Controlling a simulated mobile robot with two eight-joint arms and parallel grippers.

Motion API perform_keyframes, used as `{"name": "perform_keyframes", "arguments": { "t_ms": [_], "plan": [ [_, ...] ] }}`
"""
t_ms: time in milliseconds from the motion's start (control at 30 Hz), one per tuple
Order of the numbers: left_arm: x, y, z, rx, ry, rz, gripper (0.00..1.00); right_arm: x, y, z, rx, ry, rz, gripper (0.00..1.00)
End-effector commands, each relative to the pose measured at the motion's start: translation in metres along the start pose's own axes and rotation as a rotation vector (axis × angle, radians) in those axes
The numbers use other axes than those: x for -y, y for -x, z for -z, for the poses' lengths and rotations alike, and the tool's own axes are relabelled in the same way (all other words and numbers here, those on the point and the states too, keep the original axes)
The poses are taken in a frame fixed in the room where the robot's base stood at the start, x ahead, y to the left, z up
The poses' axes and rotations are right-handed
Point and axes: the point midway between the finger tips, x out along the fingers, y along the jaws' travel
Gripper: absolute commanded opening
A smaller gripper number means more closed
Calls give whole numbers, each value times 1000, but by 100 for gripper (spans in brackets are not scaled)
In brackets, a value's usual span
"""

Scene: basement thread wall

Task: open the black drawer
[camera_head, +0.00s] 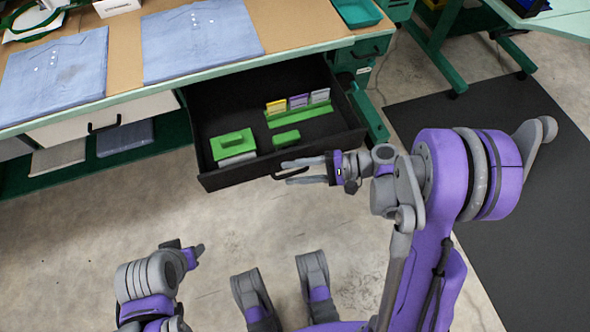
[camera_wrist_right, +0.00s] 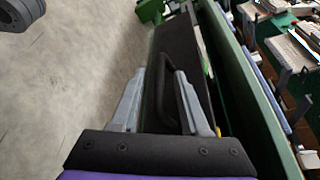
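The black drawer (camera_head: 235,178) is pulled well out from under the workbench, and its inside shows from above. It also shows in the right wrist view (camera_wrist_right: 180,45). Its black handle (camera_head: 291,173) sits on the middle of the front. My right gripper (camera_head: 287,172) is at the handle with its two fingers apart. In the right wrist view the handle (camera_wrist_right: 165,95) lies between the open fingers, with gaps visible beside it. My left gripper (camera_head: 193,254) is low at the left, away from the drawer, and its finger opening is not clear.
The drawer holds green boxes (camera_head: 233,144) and a green holder with several small packs (camera_head: 300,112). Folded blue shirts (camera_head: 200,42) lie on the workbench. A white drawer (camera_head: 75,125) is to the left. A dark mat (camera_head: 530,220) lies on the floor at right. The floor before the drawer is clear.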

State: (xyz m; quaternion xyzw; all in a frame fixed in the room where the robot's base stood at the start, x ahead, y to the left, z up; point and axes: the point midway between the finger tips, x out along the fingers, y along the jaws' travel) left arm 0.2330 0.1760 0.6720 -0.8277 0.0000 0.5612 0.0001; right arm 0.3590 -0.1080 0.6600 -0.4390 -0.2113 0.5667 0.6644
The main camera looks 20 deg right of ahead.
Motion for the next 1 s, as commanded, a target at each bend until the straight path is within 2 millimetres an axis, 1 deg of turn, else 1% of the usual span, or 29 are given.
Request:
{"name": "perform_keyframes", "arguments": {
  "t_ms": [233,333,467,700,800,900,1000],
  "plan": [
    [0,0,0,0,0,0,50,0,1,0,-1,0,0,45],
    [0,2,0,0,0,0,50,0,8,1,-4,0,1,45],
    [0,6,1,-2,0,0,50,1,29,1,-6,-1,1,45],
    [0,15,4,-4,0,0,50,1,78,0,-6,0,1,45],
    [0,18,4,-5,0,0,50,1,93,0,-4,0,1,45],
    [0,19,5,-5,0,0,50,0,103,0,-3,0,0,45],
    [0,20,5,-6,0,0,50,0,107,0,-1,0,0,45]
  ]
}}
